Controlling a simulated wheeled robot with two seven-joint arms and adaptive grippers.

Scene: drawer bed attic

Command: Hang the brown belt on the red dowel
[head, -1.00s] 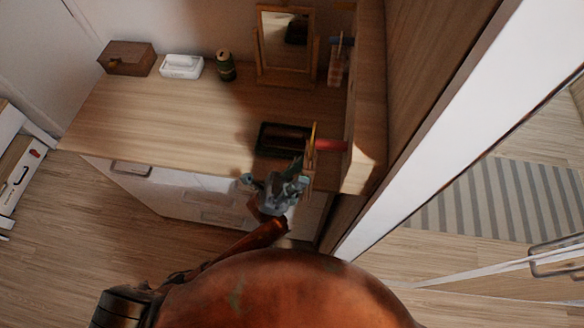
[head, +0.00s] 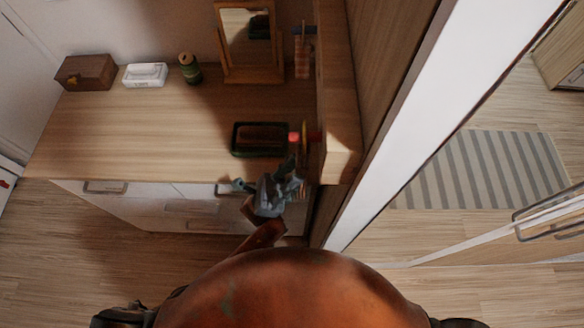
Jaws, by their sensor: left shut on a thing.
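The red dowel (head: 314,136) sticks out to the left from the side of the wooden panel, above the right end of the dresser top. A thin yellowish buckle-like piece of the brown belt (head: 304,134) stands at the dowel, with red showing on both sides of it. It looks to be around the dowel, though the picture is too small to be sure. My left gripper (head: 282,180) is shut on the belt just below and left of the dowel. Most of the belt is hidden by the gripper or too dark to make out. My right gripper is not in view.
A dark tray (head: 236,145) lies on the dresser top (head: 130,135) just left of the dowel. A patterned strap (head: 303,60) hangs at the back right.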

